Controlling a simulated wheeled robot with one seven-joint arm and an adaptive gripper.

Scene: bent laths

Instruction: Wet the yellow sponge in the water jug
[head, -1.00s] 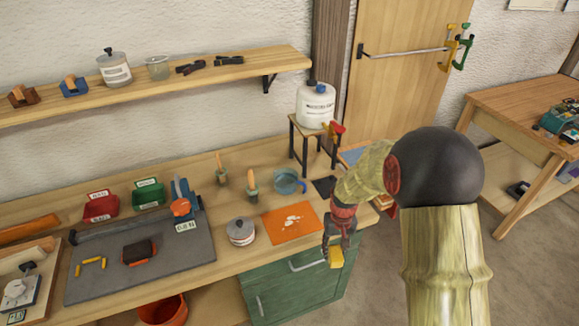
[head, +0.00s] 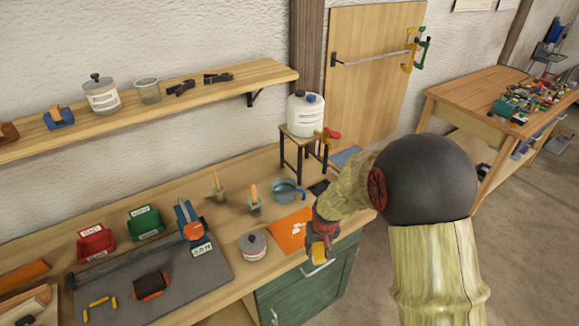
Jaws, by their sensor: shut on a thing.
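The yellow sponge (head: 318,254) is in my gripper (head: 322,242), which is shut on it. The gripper points down and holds the sponge in front of the bench edge, by the green cabinet. The water jug, a see-through blue-grey vessel (head: 284,191) with a blue handle, stands upright on the bench. It is behind and to the left of my gripper, apart from it. The water level inside cannot be made out. My gripper and wrist hide part of the orange sheet.
A white canister (head: 305,114) with a red tap stands on a small stool (head: 284,150) behind the jug. The orange sheet (head: 287,232) lies in front of the jug. A lidded pot (head: 253,246) and two pots with wooden-handled tools (head: 254,204) stand to the left.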

